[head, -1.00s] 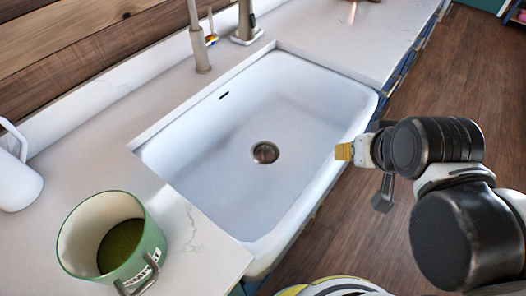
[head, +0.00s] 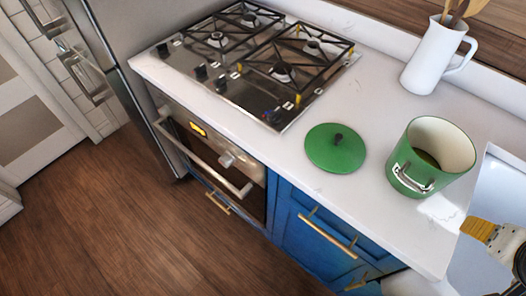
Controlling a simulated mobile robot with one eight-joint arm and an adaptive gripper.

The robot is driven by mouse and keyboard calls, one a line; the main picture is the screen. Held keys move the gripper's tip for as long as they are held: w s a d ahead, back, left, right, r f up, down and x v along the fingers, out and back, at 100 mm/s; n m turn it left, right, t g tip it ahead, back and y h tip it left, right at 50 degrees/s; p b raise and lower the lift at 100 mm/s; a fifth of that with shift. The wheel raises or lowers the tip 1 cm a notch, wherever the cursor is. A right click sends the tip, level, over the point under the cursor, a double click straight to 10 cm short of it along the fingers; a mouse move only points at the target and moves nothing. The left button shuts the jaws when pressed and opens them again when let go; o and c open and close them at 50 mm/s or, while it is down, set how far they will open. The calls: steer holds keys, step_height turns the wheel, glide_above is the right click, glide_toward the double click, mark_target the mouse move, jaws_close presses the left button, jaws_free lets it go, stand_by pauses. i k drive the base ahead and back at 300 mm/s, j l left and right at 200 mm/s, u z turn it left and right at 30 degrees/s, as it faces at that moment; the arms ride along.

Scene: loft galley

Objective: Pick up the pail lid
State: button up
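The pail lid (head: 322,157) is a round green disc with a dark knob on top. It lies flat on the white counter, left of the green pail and apart from it. The green pail (head: 408,183) stands upright and open, with a cream inside, a metal handle on its side and something dark green at the bottom. My gripper (head: 478,229) shows only in part at the lower right, with a yellow fingertip over the sink area. It is apart from the lid, with the pail between them. Its finger opening cannot be made out.
A gas stove (head: 262,62) with black grates adjoins the lid's left side. A white pitcher (head: 424,66) holding wooden utensils stands behind the pail. The sink (head: 490,200) is at the right edge. Counter in front of the lid is clear, above blue cabinets (head: 300,225).

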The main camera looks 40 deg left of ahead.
mark_target(336, 148)
steer(key=i+u, duration=0.1)
steer(key=u, duration=1.1)
steer(key=k+j+z, duration=0.3)
steer(key=j, duration=0.3)
steer(key=k+j+z, duration=0.3)
steer(key=k+j, duration=0.2)
steer(key=k, duration=0.1)
